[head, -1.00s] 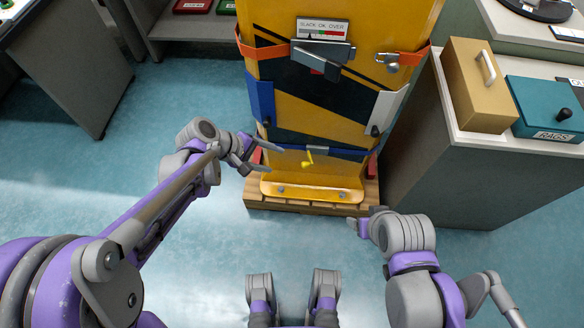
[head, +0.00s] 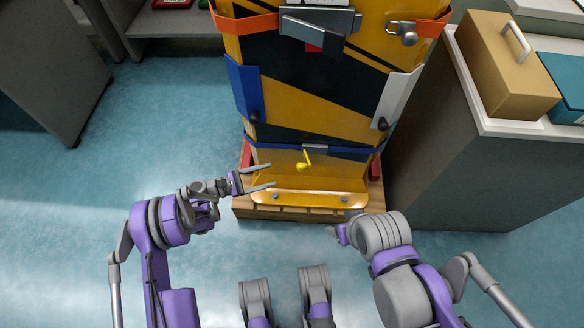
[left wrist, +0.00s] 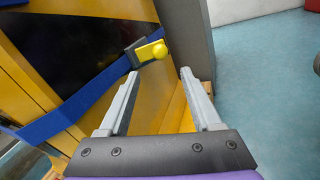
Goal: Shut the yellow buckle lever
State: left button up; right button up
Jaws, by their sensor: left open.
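The yellow buckle lever (head: 304,162) is on the lower blue strap (head: 272,143) across the front of the yellow-and-black panel. In the head view it sticks out below a small grey buckle (head: 315,147), with its round knob at the lower end.
The panel stands on a wooden pallet (head: 260,212) with a yellow bottom lip (head: 310,199). An orange strap with a grey buckle (head: 320,25) crosses higher up. A grey cabinet (head: 470,160) stands close on the right, bearing a tan box (head: 505,65). The floor at left is clear.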

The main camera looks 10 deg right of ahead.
pick_arm(q)
jog(key=d+b, duration=0.1)
jog(key=d, duration=0.9)
jog(key=shift+w+d+b, duration=0.2)
jog(key=shift+w+b, duration=0.15)
jog(key=shift+b, duration=0.05)
jog(key=shift+c, duration=0.2)
grip_shut()
dwell(0.7)
